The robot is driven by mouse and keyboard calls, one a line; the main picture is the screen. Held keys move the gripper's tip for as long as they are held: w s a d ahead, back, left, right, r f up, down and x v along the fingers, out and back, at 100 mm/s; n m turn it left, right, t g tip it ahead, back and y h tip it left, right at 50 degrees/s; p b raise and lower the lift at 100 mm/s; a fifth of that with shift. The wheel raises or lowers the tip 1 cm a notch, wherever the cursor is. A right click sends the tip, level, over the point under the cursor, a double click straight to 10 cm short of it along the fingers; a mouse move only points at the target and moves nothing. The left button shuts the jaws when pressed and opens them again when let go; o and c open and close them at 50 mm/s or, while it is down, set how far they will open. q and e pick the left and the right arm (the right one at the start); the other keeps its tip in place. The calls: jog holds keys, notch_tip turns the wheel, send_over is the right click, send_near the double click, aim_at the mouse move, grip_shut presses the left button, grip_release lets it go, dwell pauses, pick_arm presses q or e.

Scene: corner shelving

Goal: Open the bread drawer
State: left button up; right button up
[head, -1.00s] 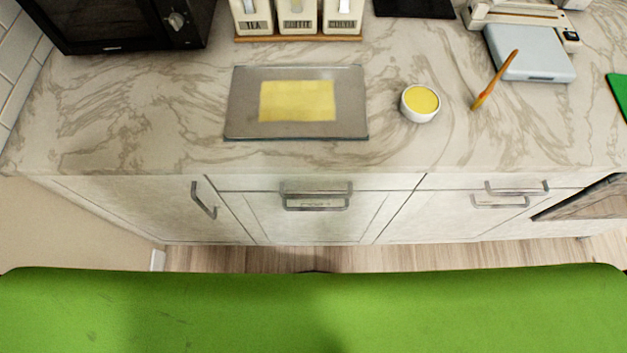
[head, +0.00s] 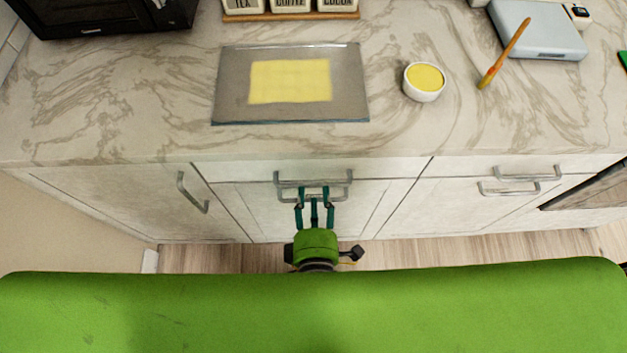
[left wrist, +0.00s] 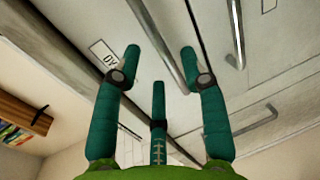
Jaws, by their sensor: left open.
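The middle cabinet front (head: 240,172) has a top drawer with a grey bar handle (head: 340,181); the drawer looks closed. Which front is the bread drawer I cannot read. My left gripper (head: 313,195), with green fingers, is open and points at this handle from the front and below. In the left wrist view the open gripper (left wrist: 160,55) has a thick metal bar handle (left wrist: 158,40) beyond and between its fingers. Contact cannot be told. A small label (left wrist: 103,52) on a front is only partly visible and unreadable. My right gripper is not in view.
Neighbouring fronts have a left door handle (head: 192,193) and right handles (head: 528,173). On the counter (head: 130,105) are a grey tray with a yellow sheet (head: 228,85), a bowl (head: 424,95), a brush (head: 505,55) and a scale (head: 540,45). Wood floor (head: 220,258) lies in front.

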aim_at(313, 186)
pick_arm(q)
jog(key=shift+w+f, duration=0.25)
jog(key=shift+w, duration=0.9)
jog(key=shift+w+f, duration=0.25)
jog(key=shift+w, duration=0.85)
grip_shut()
